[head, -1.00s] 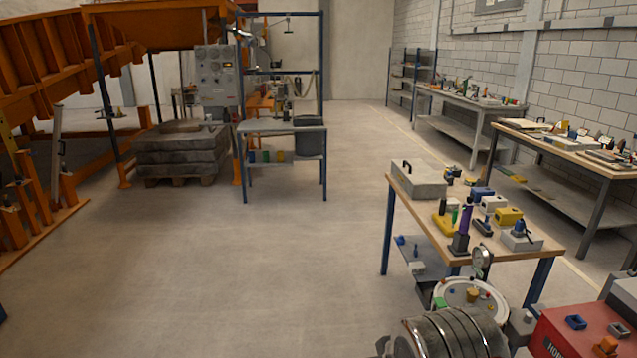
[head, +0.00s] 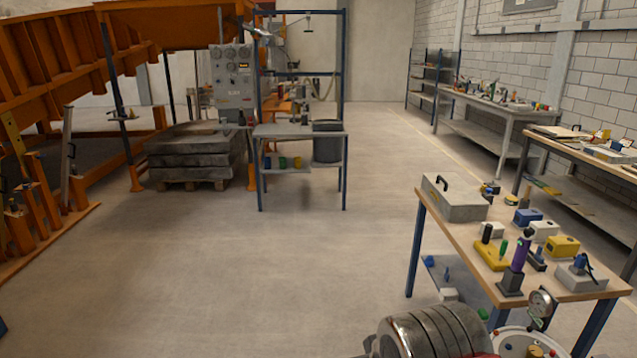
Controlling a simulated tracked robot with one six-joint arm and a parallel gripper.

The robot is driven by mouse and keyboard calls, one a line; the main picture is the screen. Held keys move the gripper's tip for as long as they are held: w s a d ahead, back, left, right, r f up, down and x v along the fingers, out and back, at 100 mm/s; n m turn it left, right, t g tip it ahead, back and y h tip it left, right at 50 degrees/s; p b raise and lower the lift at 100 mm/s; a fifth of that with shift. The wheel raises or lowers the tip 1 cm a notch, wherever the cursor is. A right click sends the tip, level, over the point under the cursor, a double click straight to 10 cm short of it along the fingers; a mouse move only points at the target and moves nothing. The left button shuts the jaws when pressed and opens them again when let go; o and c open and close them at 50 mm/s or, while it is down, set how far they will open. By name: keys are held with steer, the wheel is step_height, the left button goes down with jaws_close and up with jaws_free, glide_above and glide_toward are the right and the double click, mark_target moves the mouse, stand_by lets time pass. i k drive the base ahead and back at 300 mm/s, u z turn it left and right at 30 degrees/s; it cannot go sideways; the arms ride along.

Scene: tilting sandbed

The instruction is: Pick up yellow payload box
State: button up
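A small yellow box (head: 562,246) sits on the wooden top of the workbench (head: 462,232) at the right. It stands near the bench's right side, behind a grey block (head: 582,278) and next to a white box (head: 543,230). A blue box (head: 528,217) is just behind the white one. A flatter yellow piece (head: 490,256) with tools on it lies to the left, behind a dark stand with a purple upright (head: 519,256). My gripper is not clearly visible, so its fingers cannot be made out.
A grey case with a handle (head: 453,198) stands at the bench's back left. A gauge (head: 541,303) stands at the bench's near side. The floor (head: 260,280) left of the bench is open. A stack of slabs on a pallet (head: 190,155) stands farther back.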

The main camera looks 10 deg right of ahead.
mark_target(559, 248)
steer(key=i, duration=1.45)
steer(key=z, duration=0.35)
steer(key=i, duration=0.75)
steer(key=z, duration=0.6)
steer(key=i, duration=0.65)
steer(key=z, duration=1)
steer(key=i, duration=0.95)
steer(key=z, duration=0.5)
